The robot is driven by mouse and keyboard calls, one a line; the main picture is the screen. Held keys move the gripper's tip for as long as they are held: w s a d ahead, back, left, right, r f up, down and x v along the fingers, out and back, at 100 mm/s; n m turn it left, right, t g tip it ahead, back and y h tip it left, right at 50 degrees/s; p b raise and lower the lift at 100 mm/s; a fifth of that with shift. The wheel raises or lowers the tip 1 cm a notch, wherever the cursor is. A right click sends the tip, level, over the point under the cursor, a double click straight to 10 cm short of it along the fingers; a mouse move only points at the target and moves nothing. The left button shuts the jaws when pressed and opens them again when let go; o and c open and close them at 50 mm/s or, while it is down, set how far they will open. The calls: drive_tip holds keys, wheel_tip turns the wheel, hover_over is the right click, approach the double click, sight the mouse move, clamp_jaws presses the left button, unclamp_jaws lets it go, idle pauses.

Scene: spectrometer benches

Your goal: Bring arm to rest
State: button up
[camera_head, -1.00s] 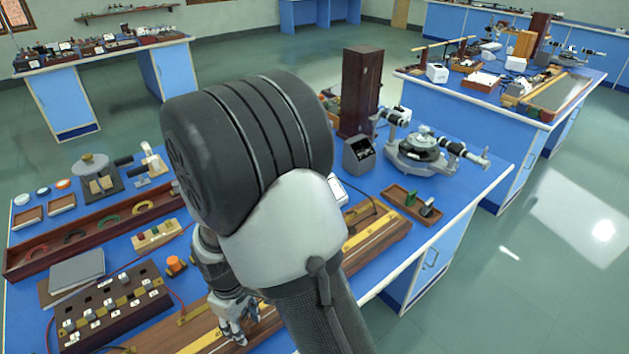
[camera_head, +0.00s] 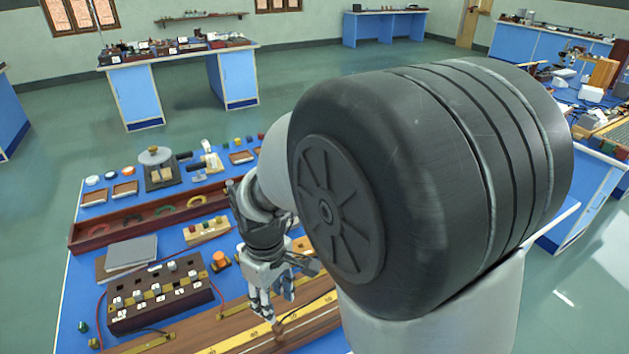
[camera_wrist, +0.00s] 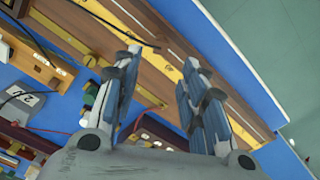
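My gripper (camera_head: 272,303) hangs over the front of the blue bench, above a long wooden board with a yellow scale (camera_head: 225,345). My own large dark arm joint covers the middle and right of the head view and hides part of the bench. In the wrist view my gripper (camera_wrist: 155,85) has its blue-grey fingers spread apart.
A dark box with several plugs (camera_head: 160,300) stands left of my gripper. Other benches (camera_head: 135,90) stand farther back, with open floor between.

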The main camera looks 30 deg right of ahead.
drive_tip(key=shift+r, duration=0.1)
drive_tip(key=s+d+r+m+t, duration=0.1)
drive_tip(key=s+r+m+t, duration=0.3)
drive_tip(key=s+r, duration=0.8)
drive_tip(key=s+m, duration=0.1)
drive_tip(key=s, duration=0.2)
drive_tip(key=shift+r+m+t, duration=0.3)
drive_tip(key=shift+r+m, duration=0.1)
